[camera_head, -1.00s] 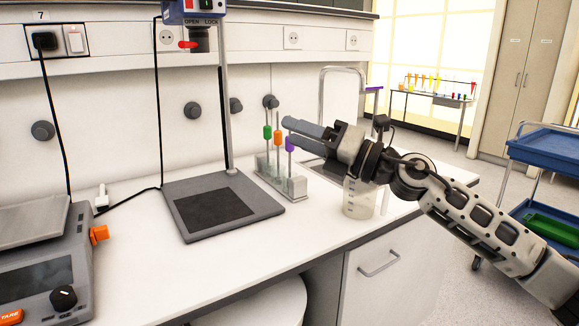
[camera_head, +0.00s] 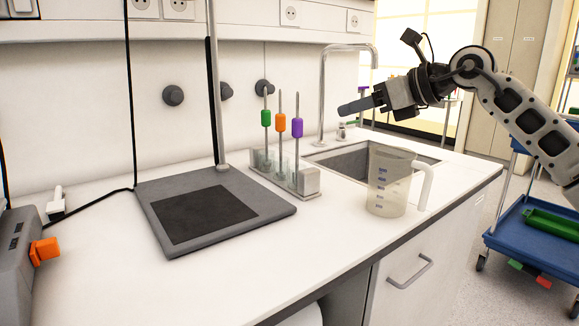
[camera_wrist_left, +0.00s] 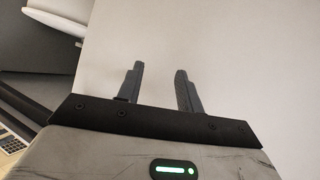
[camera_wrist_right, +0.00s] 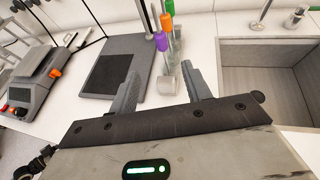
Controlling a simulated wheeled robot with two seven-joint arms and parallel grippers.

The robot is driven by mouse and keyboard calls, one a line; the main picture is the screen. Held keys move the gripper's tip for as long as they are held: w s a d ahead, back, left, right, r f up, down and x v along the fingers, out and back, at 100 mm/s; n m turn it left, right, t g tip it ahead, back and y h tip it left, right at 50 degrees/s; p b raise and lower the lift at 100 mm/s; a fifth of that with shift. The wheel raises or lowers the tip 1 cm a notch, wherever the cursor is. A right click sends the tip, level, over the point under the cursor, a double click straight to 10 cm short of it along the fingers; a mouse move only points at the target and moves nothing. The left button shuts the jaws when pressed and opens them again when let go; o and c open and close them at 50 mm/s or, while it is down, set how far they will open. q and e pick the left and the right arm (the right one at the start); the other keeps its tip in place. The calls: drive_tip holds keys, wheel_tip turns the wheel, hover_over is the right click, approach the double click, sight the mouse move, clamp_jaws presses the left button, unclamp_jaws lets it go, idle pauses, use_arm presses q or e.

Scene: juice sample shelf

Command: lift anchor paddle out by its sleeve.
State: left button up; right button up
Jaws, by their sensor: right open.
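Three stirring paddles stand upright in a clear rack (camera_head: 308,182) with a grey end block. One has a green sleeve (camera_head: 266,118), one an orange sleeve (camera_head: 280,123) and one a purple sleeve (camera_head: 298,128). Their lower ends are hard to make out in the rack, so I cannot tell which is the anchor paddle. My right gripper (camera_head: 357,106) is open and empty, right of the paddles at about sleeve height. In the right wrist view, the purple sleeve (camera_wrist_right: 161,41) shows beyond its spread fingers (camera_wrist_right: 166,84). My left gripper (camera_wrist_left: 160,85) is open and empty over a pale surface.
A stirrer stand with a grey base plate (camera_head: 215,212) is left of the rack. A clear measuring jug (camera_head: 389,183) stands right of it, before the sink (camera_head: 350,160) and tap (camera_head: 322,92). The front of the counter is clear. A blue cart (camera_head: 520,237) stands at the right.

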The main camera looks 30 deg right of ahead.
sight(302, 125)
drive_tip(key=p+x, duration=0.3)
drive_tip(key=x, duration=0.7)
drive_tip(key=shift+a, duration=0.1)
drive_tip(key=shift+w+a, duration=0.1)
drive_tip(key=shift+w, duration=0.15)
drive_tip(key=shift+w+f, duration=0.15)
drive_tip(key=shift+w, duration=0.1)
drive_tip(key=p+x, duration=0.1)
drive_tip(key=x, duration=0.4)
use_arm(q)
wheel_tip(302, 125, up, 2)
drive_tip(key=shift+w+a+r, duration=0.1)
drive_tip(key=shift+r, duration=0.05)
use_arm(e)
clamp_jaws()
